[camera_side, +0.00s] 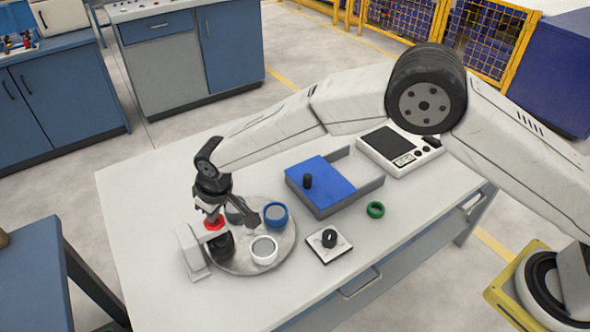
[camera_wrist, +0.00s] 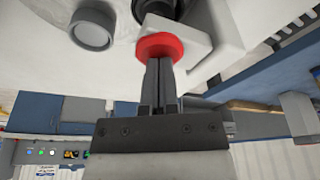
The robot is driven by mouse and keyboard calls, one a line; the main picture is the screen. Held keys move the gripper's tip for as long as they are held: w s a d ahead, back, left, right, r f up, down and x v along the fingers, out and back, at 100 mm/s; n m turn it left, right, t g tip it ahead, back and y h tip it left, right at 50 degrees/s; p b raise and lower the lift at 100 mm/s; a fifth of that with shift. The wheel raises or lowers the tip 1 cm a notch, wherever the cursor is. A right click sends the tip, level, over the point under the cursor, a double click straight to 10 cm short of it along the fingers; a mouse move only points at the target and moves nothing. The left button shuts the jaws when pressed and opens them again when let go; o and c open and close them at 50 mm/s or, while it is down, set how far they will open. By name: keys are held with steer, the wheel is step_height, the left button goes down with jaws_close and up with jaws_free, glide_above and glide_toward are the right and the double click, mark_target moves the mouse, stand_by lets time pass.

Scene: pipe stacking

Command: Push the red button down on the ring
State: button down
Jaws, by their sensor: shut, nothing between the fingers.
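The red button (camera_side: 214,223) sits on top of a white stand (camera_side: 192,250) at the left edge of a round grey plate (camera_side: 236,264). In the wrist view the red button (camera_wrist: 160,47) is right at my fingertips. My gripper (camera_side: 213,213) points down from above, shut and empty, with its tips at the button; I cannot tell whether they press on it. The shut fingers also show in the wrist view (camera_wrist: 158,66). A dark ring-like part (camera_side: 222,245) lies below the button, partly hidden.
The plate also bears a blue ring (camera_side: 275,215), a white ring (camera_side: 263,251) and a grey-green ring (camera_side: 236,211). A black knob on a white base (camera_side: 329,240), a green ring (camera_side: 375,209), a blue-lidded box (camera_side: 325,184) and a scale-like device (camera_side: 399,150) stand to the right. The table's front is clear.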

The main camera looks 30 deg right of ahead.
stand_by(0.3)
steer(key=shift+w+a+r+v, duration=0.15)
steer(key=shift+w+v, duration=0.1)
steer(key=shift+v, duration=0.9)
steer(key=shift+w+a+v, duration=0.1)
steer(key=shift+w+v, duration=0.1)
steer(key=shift+v, duration=0.9)
steer(key=shift+w+a+r+v, duration=0.15)
steer(key=shift+w+v, duration=0.1)
steer(key=shift+v, duration=0.9)
steer(key=shift+d+f, duration=0.1)
steer(key=shift+d, duration=0.25)
steer(key=s+d+r+m, duration=0.1)
steer(key=s+d+r, duration=0.15)
steer(key=d, duration=0.75)
steer(key=s+d+r+m, duration=0.1)
steer(key=s+d+m, duration=0.15)
steer(key=d, duration=0.75)
steer(key=s+d+f+m+h, duration=0.1)
steer(key=s+d+m, duration=0.1)
steer(key=s+d, duration=1.2)
steer(key=s, duration=0.3)
steer(key=shift+s+d, duration=0.35)
